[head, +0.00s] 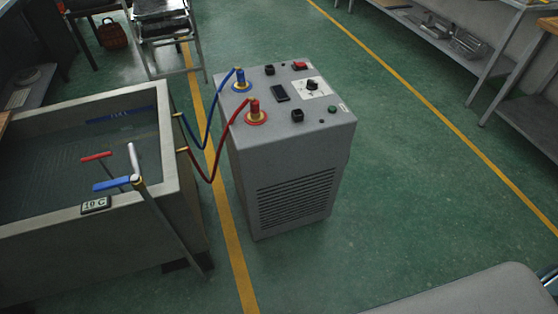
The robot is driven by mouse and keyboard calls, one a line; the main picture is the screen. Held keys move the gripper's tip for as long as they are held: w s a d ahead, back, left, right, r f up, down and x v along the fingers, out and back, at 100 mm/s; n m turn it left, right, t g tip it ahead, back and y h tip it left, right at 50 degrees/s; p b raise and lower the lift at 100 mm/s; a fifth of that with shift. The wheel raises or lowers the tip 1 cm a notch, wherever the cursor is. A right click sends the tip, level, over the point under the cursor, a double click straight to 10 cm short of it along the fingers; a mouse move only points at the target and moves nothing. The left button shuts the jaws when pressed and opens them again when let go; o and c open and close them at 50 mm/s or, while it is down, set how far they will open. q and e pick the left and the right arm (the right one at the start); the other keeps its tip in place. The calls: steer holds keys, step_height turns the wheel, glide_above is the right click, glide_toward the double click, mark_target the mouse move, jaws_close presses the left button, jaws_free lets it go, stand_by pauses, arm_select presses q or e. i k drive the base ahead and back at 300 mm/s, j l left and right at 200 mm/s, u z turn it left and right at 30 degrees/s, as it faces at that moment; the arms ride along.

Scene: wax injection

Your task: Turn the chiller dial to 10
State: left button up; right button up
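The chiller (293,160) is a grey box on the green floor in the middle of the head view. On its top, a black dial (312,85) sits on a white plate. The dial's pointer and markings are too small to read. A dark display (280,93) lies left of the dial. A blue hose (206,138) and a red hose (214,166) run from fittings on the chiller's top to the tank. Neither of my grippers is in view.
A grey open tank (160,198) of water stands left of the chiller, with a "10 C" sign (96,205) on its rim. Shelving (450,40) lines the right. The floor right of the chiller is clear.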

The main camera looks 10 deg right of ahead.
mark_target(312, 85)
steer(key=z, duration=0.75)
